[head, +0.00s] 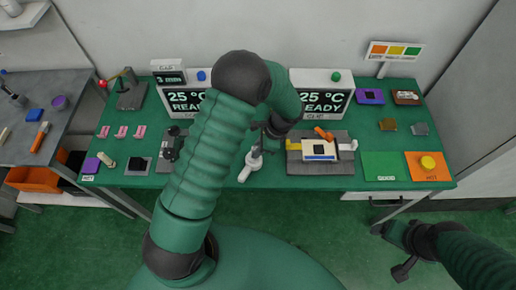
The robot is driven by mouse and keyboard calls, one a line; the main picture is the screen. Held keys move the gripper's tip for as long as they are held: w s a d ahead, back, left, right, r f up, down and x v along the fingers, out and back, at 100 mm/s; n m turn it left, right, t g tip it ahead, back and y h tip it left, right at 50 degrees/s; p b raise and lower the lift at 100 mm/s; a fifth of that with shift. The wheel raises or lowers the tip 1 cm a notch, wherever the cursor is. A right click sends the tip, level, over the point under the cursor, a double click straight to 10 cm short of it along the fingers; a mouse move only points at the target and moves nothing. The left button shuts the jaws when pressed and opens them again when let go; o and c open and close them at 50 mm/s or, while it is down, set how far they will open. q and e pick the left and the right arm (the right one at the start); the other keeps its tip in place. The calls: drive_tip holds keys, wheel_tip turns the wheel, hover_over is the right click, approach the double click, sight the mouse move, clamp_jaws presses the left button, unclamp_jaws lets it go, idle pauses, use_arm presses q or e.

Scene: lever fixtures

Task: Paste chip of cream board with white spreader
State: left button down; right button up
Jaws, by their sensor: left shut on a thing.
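A cream board (310,156) with a dark chip (319,150) lies in a grey fixture (345,166) right of centre. My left gripper (256,152) is shut on a white spreader (248,169), left of the fixture and apart from the board. The spreader's pale end points down and left over the green table; whether it touches the table I cannot tell. My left arm hides part of the middle of the table. My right gripper (388,250) is open and empty, in front of the table's front edge at the lower right.
Two "25 °C READY" machines (322,98) stand behind. An orange lever (324,134) is at the fixture's back. Green (381,172) and orange (428,174) pads lie at the right. Pink pieces (121,132) and a red-knobbed lever stand (130,95) are at the left.

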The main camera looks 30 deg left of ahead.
sight(255, 147)
use_arm(q)
drive_tip(key=shift+a, duration=0.7)
drive_tip(key=shift+d+f, duration=0.1)
drive_tip(key=shift+d, duration=0.45)
drive_tip(key=shift+a+f, duration=0.2)
drive_tip(key=shift+a, duration=0.2)
use_arm(e)
drive_tip(key=shift+a, duration=0.65)
use_arm(q)
drive_tip(key=shift+d, duration=0.25)
use_arm(e)
drive_tip(key=shift+d, duration=0.25)
drive_tip(key=shift+r, duration=0.1)
use_arm(q)
wheel_tip(255, 147, up, 7)
drive_tip(key=p, duration=0.6)
drive_tip(key=shift+a, duration=0.1)
use_arm(e)
drive_tip(key=w+v, duration=0.1)
drive_tip(key=v, duration=0.5)
drive_tip(key=shift+w+r, duration=0.15)
drive_tip(key=shift+r, duration=0.1)
drive_tip(key=shift+a, duration=0.1)
